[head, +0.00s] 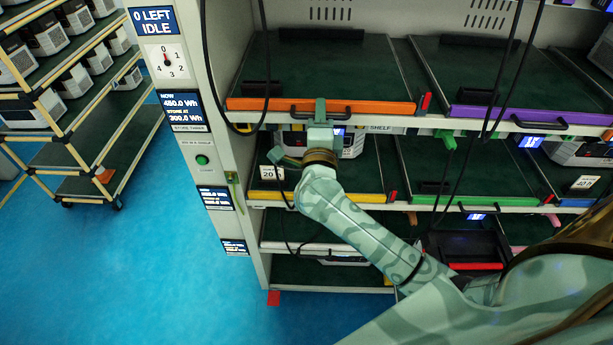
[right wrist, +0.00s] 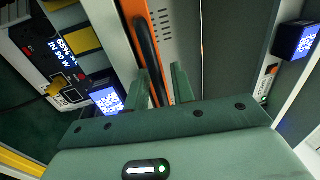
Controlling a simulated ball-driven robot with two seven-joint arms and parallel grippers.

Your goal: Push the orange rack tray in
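The orange rack tray (head: 290,104) is the upper left tray of the rack in the head view. It has a dark green floor and an orange front strip with a black handle (head: 362,110). My right gripper (head: 320,108) is at the front strip, over the left part of the handle. In the right wrist view, the orange strip (right wrist: 163,30) and black handle (right wrist: 147,45) run down to the fingers (right wrist: 162,85). The fingers are apart, with the handle seeming to pass between them; contact is unclear. My left gripper is out of view.
A purple-fronted tray (head: 520,115) is to the right; yellow (head: 345,197) and green (head: 450,200) trays are below. Black cables hang in front of the rack. A control panel (head: 180,80) stands left. A wheeled cart (head: 85,160) stands farther left, with clear blue floor.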

